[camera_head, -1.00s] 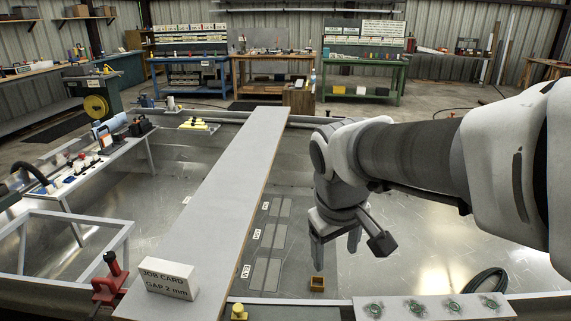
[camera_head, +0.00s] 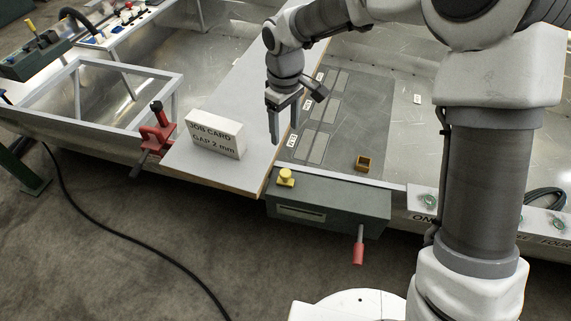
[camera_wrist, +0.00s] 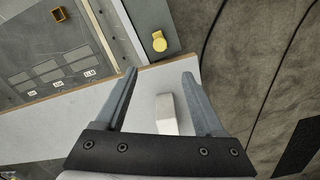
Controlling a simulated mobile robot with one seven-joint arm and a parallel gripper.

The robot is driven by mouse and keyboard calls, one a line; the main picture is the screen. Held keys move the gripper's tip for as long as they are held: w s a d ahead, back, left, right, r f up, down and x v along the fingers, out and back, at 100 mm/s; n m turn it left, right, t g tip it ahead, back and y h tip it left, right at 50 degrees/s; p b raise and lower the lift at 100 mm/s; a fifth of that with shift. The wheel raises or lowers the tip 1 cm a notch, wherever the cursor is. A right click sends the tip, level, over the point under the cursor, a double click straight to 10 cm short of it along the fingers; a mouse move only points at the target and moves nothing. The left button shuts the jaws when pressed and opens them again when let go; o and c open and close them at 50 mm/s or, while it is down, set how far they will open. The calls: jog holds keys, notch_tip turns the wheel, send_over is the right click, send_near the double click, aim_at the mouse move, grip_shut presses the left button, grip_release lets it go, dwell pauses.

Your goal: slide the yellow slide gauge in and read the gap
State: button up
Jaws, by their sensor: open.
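The yellow slide gauge shows as a yellow knob (camera_head: 286,177) on top of a dark green box (camera_head: 345,205) at the hull's near edge. The knob also shows in the wrist view (camera_wrist: 159,41), ahead of the fingertips. My gripper (camera_head: 283,134) is open and empty, pointing down near the plank's right edge, behind the knob and apart from it. In the wrist view my gripper (camera_wrist: 159,73) has its fingers wide apart. A white block (camera_head: 215,135) reading "JOB CARD GAP 2 mm" sits on the plank, left of my gripper.
The grey plank (camera_head: 240,90) runs across the hull, with a red clamp (camera_head: 156,130) at its left edge. A red-handled lever (camera_head: 358,248) hangs from the green box's front. A small brown open box (camera_head: 363,163) lies on the hull floor. Rectangular pads (camera_head: 320,148) lie right of the plank.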

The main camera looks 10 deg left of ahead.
aim_at(286, 172)
notch_tip(286, 172, down, 17)
jog(key=b, duration=0.4)
jog(key=shift+r, duration=0.15)
grip_shut()
jog(key=shift+r, duration=0.1)
dwell(1.1)
